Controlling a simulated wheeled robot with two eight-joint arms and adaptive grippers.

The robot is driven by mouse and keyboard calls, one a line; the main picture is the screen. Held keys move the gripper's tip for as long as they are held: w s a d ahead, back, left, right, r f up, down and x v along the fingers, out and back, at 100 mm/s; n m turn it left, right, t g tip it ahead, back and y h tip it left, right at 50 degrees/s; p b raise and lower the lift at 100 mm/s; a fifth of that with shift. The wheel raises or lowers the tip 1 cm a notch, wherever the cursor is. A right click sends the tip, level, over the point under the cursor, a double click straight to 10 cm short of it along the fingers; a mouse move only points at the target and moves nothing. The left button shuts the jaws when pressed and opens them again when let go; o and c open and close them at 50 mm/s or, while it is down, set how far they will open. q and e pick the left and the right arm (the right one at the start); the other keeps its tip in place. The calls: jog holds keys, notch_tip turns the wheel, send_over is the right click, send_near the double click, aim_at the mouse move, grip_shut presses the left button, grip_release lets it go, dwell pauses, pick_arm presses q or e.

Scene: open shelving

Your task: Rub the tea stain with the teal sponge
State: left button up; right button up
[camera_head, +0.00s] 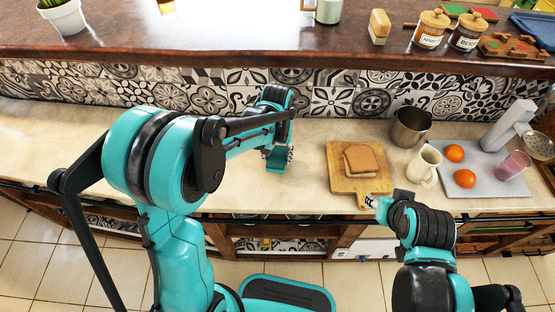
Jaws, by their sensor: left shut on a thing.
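My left gripper (289,154) is low over the pale counter (235,180), left of the cutting board, and mostly hidden by its own wrist. It is shut on a small teal block, which looks like the teal sponge (275,160). I cannot tell whether the sponge touches the counter. I see no tea stain; the arm and gripper cover part of the counter there. My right gripper (371,202) is beside the handle of the cutting board at the counter's front edge. Its fingers are too small to tell whether they are open.
A wooden cutting board (343,182) with bread slices (360,160) lies right of the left gripper. Further right are a metal cup (411,127), a cream jug (424,165) and a grey tray (485,184) with oranges. A raised dark shelf (230,35) runs behind. The counter's left is clear.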

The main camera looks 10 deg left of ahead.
pick_arm(q)
jog(key=shift+a+r, duration=0.1)
jog(key=shift+r, duration=0.5)
jog(key=shift+r+p, duration=0.75)
jog(key=shift+p, duration=0.05)
jog(key=shift+r+p, duration=0.95)
jog(key=shift+r, duration=0.35)
